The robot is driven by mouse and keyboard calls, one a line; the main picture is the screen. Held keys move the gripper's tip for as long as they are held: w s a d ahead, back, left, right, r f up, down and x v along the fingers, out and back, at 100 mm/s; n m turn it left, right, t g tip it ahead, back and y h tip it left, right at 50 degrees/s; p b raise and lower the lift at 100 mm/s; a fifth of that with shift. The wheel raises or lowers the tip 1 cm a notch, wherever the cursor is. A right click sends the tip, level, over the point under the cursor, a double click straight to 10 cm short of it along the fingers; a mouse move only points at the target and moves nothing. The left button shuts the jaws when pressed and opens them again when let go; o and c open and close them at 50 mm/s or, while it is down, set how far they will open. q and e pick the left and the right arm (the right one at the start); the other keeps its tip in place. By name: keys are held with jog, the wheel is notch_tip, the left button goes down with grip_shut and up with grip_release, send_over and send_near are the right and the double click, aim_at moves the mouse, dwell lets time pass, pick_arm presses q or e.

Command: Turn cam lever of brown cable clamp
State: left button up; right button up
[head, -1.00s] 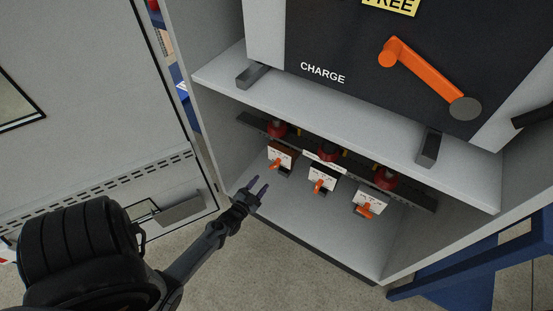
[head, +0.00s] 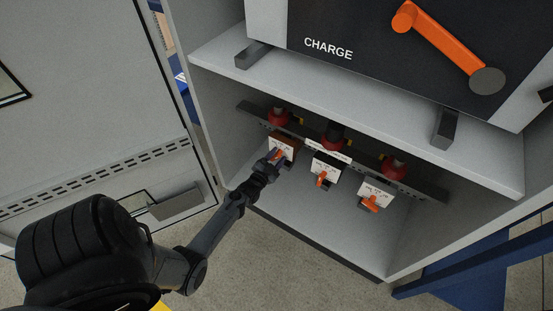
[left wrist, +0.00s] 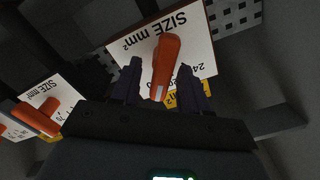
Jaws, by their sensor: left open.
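The brown cable clamp (head: 285,139) is the leftmost of three clamps in the lower cabinet bay. It has a brown body, a white size label and an orange cam lever. My left gripper (head: 277,154) is at its front and covers most of the lever. In the left wrist view the orange cam lever (left wrist: 166,62) stands between the two dark fingers of the open left gripper (left wrist: 160,80), with a visible gap on each side. The white label (left wrist: 200,45) is behind it. My right gripper is not in view.
The middle clamp (head: 325,167) and right clamp (head: 374,196) have orange levers too; a neighbour's lever (left wrist: 37,120) shows in the left wrist view. A shelf (head: 350,105) overhangs the bay. The bay floor (head: 310,215) is clear.

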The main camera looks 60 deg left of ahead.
pick_arm(q)
grip_shut()
dwell(0.3)
